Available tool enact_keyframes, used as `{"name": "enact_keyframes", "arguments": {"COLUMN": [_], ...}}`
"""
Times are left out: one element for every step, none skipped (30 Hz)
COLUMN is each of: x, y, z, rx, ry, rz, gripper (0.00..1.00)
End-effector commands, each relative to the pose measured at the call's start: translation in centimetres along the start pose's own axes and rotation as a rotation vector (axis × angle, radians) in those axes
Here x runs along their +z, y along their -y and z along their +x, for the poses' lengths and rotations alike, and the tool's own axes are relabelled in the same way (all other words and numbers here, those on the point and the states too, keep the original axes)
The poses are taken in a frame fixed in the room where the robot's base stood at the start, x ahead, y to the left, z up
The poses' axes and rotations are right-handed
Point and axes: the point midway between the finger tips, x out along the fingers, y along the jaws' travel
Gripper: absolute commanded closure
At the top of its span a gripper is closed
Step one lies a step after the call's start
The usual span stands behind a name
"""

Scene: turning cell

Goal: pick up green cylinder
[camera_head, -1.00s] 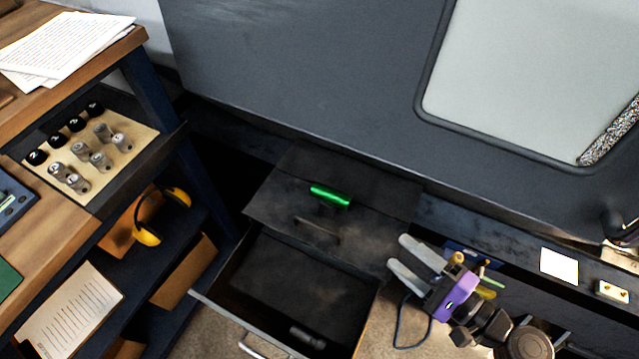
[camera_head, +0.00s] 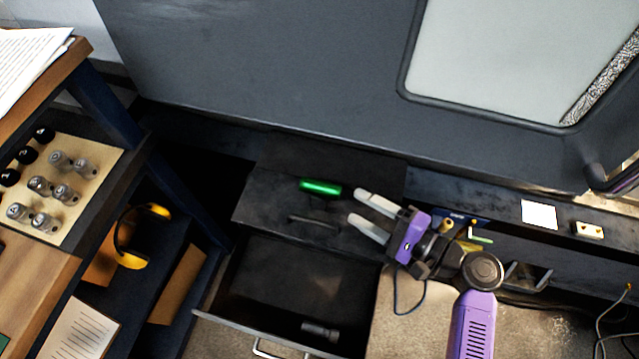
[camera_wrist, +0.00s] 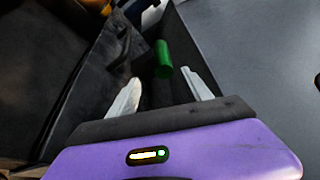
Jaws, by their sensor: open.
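The green cylinder (camera_head: 320,187) lies on its side on top of the dark cabinet (camera_head: 262,208), near the foot of the grey machine. My gripper (camera_head: 362,211) is open and empty, just to the right of the cylinder, with its two pale fingers pointing left toward it. In the wrist view the green cylinder (camera_wrist: 163,59) shows ahead of the fingertips, roughly between their lines. My gripper (camera_wrist: 165,85) appears apart from it there.
An open drawer (camera_head: 262,285) with a dark small cylinder (camera_head: 320,330) inside is below the cabinet top. The grey machine panel (camera_head: 270,80) rises behind.

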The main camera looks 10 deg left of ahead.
Motion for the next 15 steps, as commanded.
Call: {"name": "enact_keyframes", "arguments": {"x": [0.1,0.1,0.1,0.1,0.1,0.1,0.0,0.1,0.1,0.1,0.0,0.0,0.0,0.0,0.0], "y": [0.5,0.6,0.8,0.9,1.0,0.9,0.8,0.8,0.7,0.7,0.7,0.7,0.7,0.7,0.6], "z": [0.7,1.1,1.7,2.1,2.6,3.1,3.5,3.8,4.1,4.3,4.4,4.5,4.6,4.6,4.6], "rx": [0.0,0.0,0.0,0.0,0.001,0.0,0.0,0.001,0.001,0.0,0.0,0.0,0.0,0.0,-0.001], "ry": [0.002,0.002,0.003,0.002,0.003,0.002,0.002,0.002,0.003,0.002,0.001,0.0,0.0,0.0,-0.001], "rz": [-0.001,0.0,0.0,0.001,0.001,0.001,0.001,0.001,0.001,0.0,0.0,0.0,0.0,0.0,0.0], "gripper": [0.42,0.42,0.42,0.42,0.42,0.42,0.42,0.42,0.42,0.42,0.42,0.42,0.42,0.42,0.42]}}
